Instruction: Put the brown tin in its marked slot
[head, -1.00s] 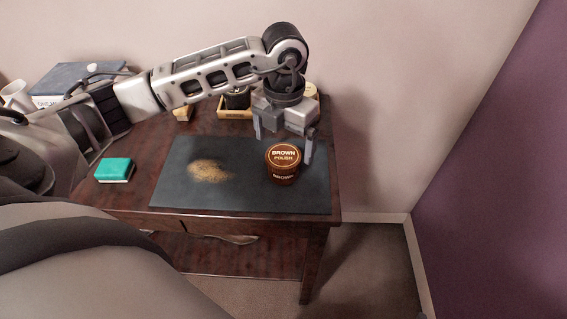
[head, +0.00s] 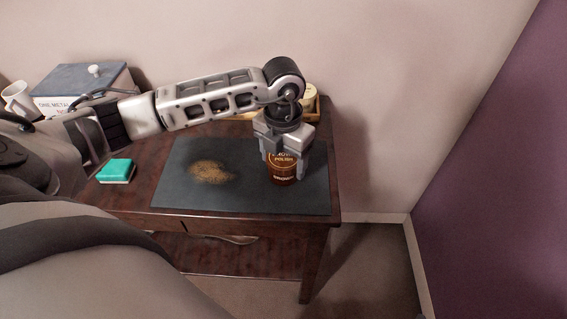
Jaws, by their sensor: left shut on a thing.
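The brown tin (head: 283,179), labelled as brown polish, stands upright on the dark mat (head: 240,196) near its right side. My left gripper (head: 284,168) points down over the tin, with its fingers on either side, shut on it. The gripper hides part of the tin's lid. A wooden tray (head: 317,106) stands at the back of the table, mostly hidden behind my left arm and gripper. A marked slot cannot be made out. My right gripper is not in view.
A brown powdery patch (head: 211,172) lies on the mat. A green sponge-like block (head: 116,171) is at the table's left. A blue-lidded box (head: 85,82) and a white mug (head: 17,97) stand at the back left. The wall is close behind the table.

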